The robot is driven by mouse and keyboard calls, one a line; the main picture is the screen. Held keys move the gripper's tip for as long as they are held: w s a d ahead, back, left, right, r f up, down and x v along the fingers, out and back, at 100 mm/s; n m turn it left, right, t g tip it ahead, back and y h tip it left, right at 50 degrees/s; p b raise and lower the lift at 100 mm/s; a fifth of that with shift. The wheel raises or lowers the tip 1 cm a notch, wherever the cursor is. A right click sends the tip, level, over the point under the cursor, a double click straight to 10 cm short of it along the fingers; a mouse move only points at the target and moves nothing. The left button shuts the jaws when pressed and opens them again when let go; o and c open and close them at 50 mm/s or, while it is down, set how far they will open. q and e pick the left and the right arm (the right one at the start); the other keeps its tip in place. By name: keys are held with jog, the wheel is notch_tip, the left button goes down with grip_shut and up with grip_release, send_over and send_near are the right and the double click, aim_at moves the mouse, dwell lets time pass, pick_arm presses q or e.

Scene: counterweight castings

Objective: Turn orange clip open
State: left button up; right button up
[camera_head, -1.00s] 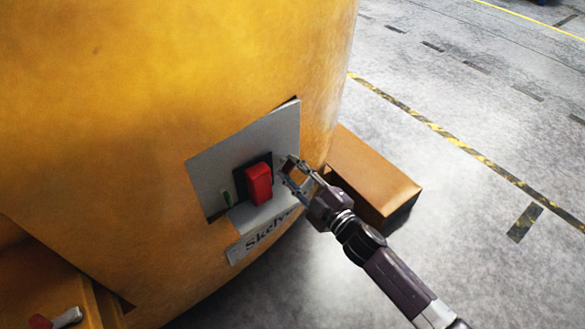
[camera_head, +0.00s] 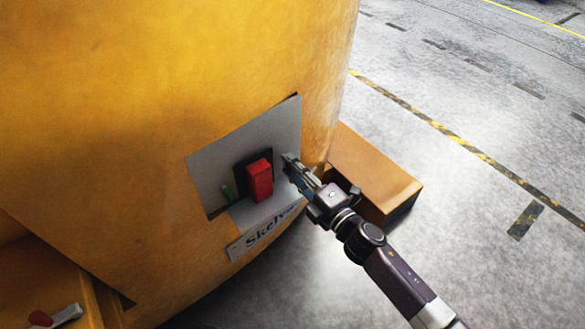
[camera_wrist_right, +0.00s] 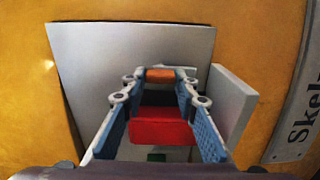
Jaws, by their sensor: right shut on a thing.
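The orange clip (camera_wrist_right: 160,75) sits between my right fingertips in the right wrist view, in front of the grey panel (camera_wrist_right: 110,55). My right gripper (camera_head: 289,160) is at the panel's right side in the head view and hides the clip there. Its blue-padded fingers (camera_wrist_right: 160,80) are shut on the clip. The grey panel (camera_head: 215,165) is set on a large yellow casting (camera_head: 140,120). My left gripper is not in view.
A red switch (camera_head: 259,180) sticks out left of my gripper; it also shows in the wrist view (camera_wrist_right: 160,128). A nameplate (camera_head: 262,237) is below the panel. An orange block (camera_head: 375,172) stands behind my gripper. The floor to the right is largely clear.

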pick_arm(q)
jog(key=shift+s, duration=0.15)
pick_arm(e)
jog(key=shift+f, duration=0.1)
jog(key=o, duration=1.2)
jog(key=shift+c, duration=0.2)
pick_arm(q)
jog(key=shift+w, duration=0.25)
pick_arm(e)
jog(key=v, duration=1.2)
